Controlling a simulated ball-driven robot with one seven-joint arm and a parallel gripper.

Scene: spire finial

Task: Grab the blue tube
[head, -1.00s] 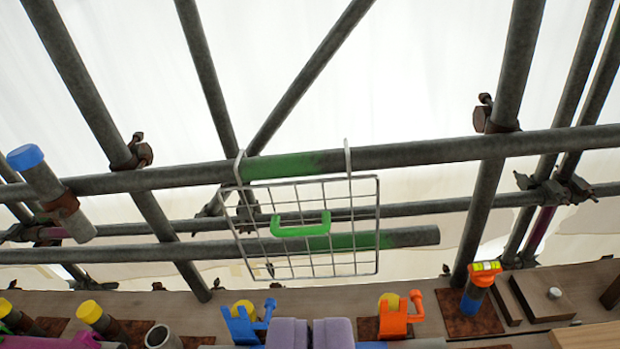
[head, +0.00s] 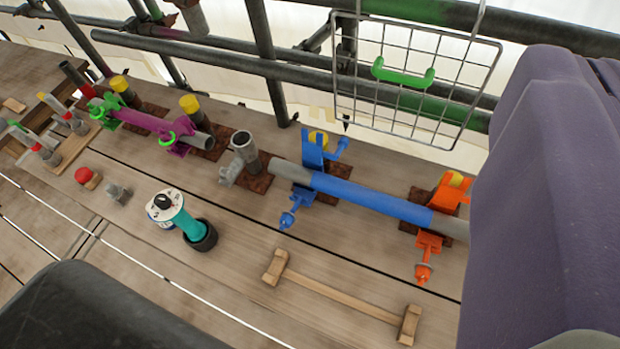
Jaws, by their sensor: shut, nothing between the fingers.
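The blue tube (head: 370,198) is a grey pipe with a blue middle. It lies level above the plank deck, across a blue clamp (head: 313,150) at its left and an orange clamp (head: 450,192) at its right. Both clamps have a part standing up behind the tube and a bolt arm hanging in front. The tube's right end passes behind my gripper. My gripper (head: 582,75) fills the right side as a large purple shape, close to the camera. It is shut and empty. Contact with the tube cannot be seen.
A wire basket with a green handle (head: 403,74) hangs on the scaffold pipes behind the tube. A teal tool (head: 185,218) and a wooden piece (head: 340,299) lie in front.

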